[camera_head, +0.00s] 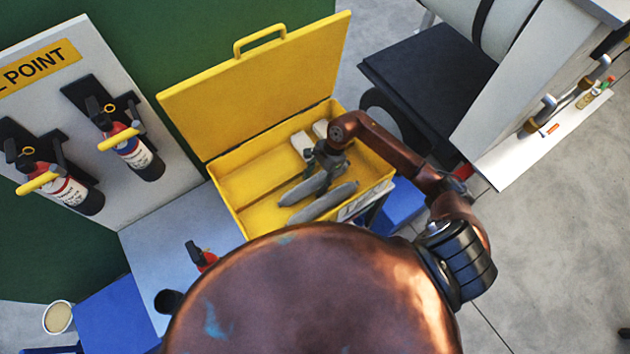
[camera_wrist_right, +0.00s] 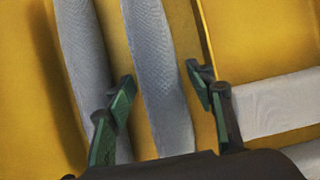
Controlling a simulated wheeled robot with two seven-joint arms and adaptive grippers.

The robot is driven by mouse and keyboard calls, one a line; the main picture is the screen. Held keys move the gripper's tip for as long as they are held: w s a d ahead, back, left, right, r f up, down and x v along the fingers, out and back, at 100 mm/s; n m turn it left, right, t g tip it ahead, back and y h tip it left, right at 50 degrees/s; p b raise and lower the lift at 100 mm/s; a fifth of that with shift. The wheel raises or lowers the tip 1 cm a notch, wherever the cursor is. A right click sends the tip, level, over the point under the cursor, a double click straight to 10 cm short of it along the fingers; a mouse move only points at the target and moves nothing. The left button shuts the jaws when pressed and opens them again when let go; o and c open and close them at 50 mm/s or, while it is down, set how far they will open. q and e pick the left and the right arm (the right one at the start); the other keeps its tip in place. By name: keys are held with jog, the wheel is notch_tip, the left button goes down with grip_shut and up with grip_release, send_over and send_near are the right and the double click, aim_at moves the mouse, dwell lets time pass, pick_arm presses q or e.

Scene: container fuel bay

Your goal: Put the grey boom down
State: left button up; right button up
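Two grey booms lie side by side on the floor of the open yellow box (camera_head: 228,188). The nearer-to-gripper grey boom (camera_head: 304,188) also shows in the right wrist view (camera_wrist_right: 160,85), between the fingers of my right gripper (camera_wrist_right: 163,85). The fingers are apart, with a small gap on each side of this boom. The second grey boom (camera_head: 325,202) lies outside the fingers, left in the wrist view (camera_wrist_right: 82,45). In the head view my right gripper (camera_head: 322,162) reaches down inside the box and hides one boom's far end. My left gripper is out of view.
White pads (camera_head: 302,143) lie in the box beyond the booms. The raised yellow lid (camera_head: 260,85) stands behind. Fire extinguishers (camera_head: 130,150) hang on the board at left. A white shelf (camera_head: 540,140) with tools and a black platform (camera_head: 428,78) are at right.

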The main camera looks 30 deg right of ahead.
jog(key=shift+r, duration=0.25)
jog(key=v, duration=1.2)
jog(key=shift+b, duration=0.4)
